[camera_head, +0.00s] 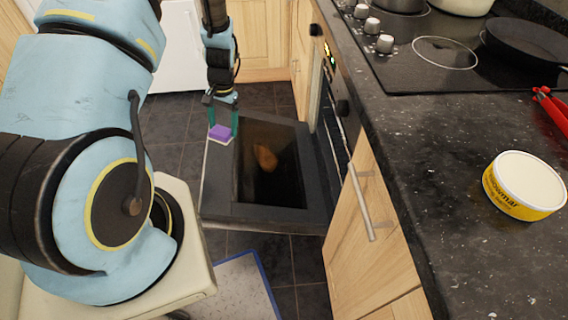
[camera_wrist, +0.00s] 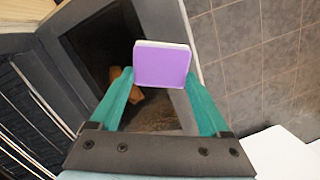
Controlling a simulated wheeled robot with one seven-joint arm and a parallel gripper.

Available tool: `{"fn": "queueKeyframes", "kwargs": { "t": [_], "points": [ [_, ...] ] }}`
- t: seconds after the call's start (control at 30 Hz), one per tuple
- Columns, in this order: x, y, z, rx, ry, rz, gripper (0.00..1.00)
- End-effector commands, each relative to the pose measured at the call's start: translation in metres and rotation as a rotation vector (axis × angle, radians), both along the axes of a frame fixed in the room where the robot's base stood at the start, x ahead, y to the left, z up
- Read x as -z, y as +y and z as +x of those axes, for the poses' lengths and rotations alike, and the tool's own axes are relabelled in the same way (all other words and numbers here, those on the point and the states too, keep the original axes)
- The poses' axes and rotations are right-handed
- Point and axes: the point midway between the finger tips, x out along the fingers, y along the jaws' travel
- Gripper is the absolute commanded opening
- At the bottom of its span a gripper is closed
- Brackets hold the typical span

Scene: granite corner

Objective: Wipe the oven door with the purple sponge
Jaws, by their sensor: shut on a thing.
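The purple sponge (camera_head: 220,132) with a pale layer is held between the green fingertips of my gripper (camera_head: 220,118). In the wrist view the sponge (camera_wrist: 162,66) sits between the two green fingers of my gripper (camera_wrist: 160,85). The oven door (camera_head: 222,190) is folded down open, with a dark glass pane in a grey frame. A brown stain (camera_head: 265,158) lies on the glass and also shows in the wrist view (camera_wrist: 118,92). The sponge is over the door's far left corner, left of the stain. I cannot tell whether it touches the door.
The granite counter (camera_head: 460,230) on the right carries a yellow tub (camera_head: 523,186), red-handled utensils (camera_head: 552,110), a hob (camera_head: 445,52) and a black pan (camera_head: 528,45). A cabinet door (camera_head: 372,230) with a bar handle stands below. Tiled floor (camera_head: 172,130) is clear left of the door.

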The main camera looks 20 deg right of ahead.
Motion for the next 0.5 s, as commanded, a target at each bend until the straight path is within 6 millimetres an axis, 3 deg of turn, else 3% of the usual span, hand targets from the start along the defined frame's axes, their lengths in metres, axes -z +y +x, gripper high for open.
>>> {"fn": "queueKeyframes", "kwargs": {
  "t": [0.03,0.2,0.33,0.5],
  "points": [
    [0.036,-0.025,-0.004,0.091,0.007,0.02,0.35],
    [0.095,-0.097,-0.02,0.373,0.023,0.093,0.35],
    [0.128,-0.142,-0.036,0.55,0.027,0.145,0.35],
    [0.146,-0.171,-0.05,0.669,0.027,0.183,0.35]
  ]
}}
